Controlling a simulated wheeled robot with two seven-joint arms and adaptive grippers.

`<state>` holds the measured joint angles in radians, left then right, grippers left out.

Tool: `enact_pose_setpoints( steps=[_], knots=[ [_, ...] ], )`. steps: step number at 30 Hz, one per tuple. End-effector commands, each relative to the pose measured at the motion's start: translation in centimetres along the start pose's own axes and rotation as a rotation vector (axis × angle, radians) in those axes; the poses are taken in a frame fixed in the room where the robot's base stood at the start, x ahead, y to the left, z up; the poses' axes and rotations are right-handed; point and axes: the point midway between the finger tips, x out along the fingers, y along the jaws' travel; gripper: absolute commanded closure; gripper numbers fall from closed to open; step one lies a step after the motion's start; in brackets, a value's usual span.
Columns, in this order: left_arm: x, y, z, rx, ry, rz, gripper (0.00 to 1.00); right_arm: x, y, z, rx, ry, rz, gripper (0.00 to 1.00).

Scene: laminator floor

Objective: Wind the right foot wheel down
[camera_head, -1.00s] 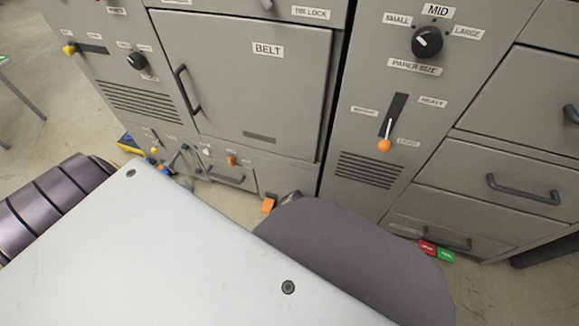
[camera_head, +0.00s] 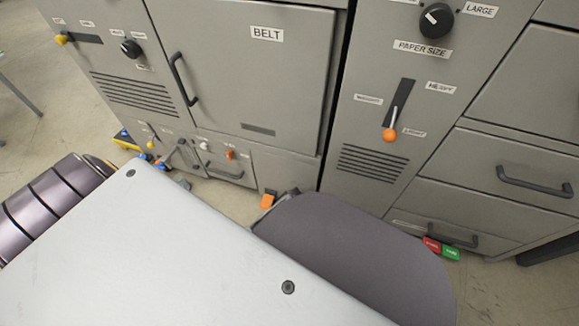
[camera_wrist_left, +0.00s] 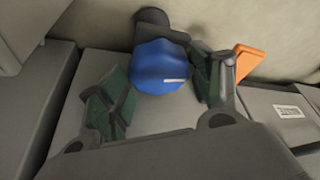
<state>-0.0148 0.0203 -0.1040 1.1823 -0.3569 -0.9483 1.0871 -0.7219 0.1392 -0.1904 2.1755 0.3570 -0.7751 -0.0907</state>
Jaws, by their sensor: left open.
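In the left wrist view a blue ribbed wheel (camera_wrist_left: 160,66) with a pale mark on its face sits on a dark mount. My left gripper (camera_wrist_left: 162,88) is open, with one green-padded finger to the left of the wheel and the other to its right. I cannot tell whether either finger touches it. My right gripper is in neither view.
An orange wedge (camera_wrist_left: 250,62) is just beyond the right finger; an orange wedge also shows by the cabinet foot (camera_head: 267,201). The grey cabinet has a BELT door (camera_head: 245,80), an orange-tipped lever (camera_head: 389,134) and drawers. Red (camera_head: 432,244) and green (camera_head: 451,253) tabs are low at right.

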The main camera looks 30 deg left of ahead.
Motion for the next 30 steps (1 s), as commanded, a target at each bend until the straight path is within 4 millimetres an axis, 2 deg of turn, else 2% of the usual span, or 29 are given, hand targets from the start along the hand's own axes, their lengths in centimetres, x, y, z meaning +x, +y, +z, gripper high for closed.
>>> enact_pose_setpoints(
  steps=[10,18,30],
  knots=[
    [0.13,-0.01,-0.03,0.0,0.0,0.0,0.35,-0.1,-0.07,-0.21,-0.004,0.004,-0.002,1.0],
    [0.13,-0.02,-0.03,0.0,0.0,0.0,0.67,-0.19,-0.12,-0.35,-0.005,0.005,-0.002,1.0],
    [0.06,-0.1,-0.08,0.033,0.001,0.012,0.67,-0.43,-0.06,-0.17,-0.006,-0.008,0.005,1.0]
  ],
)
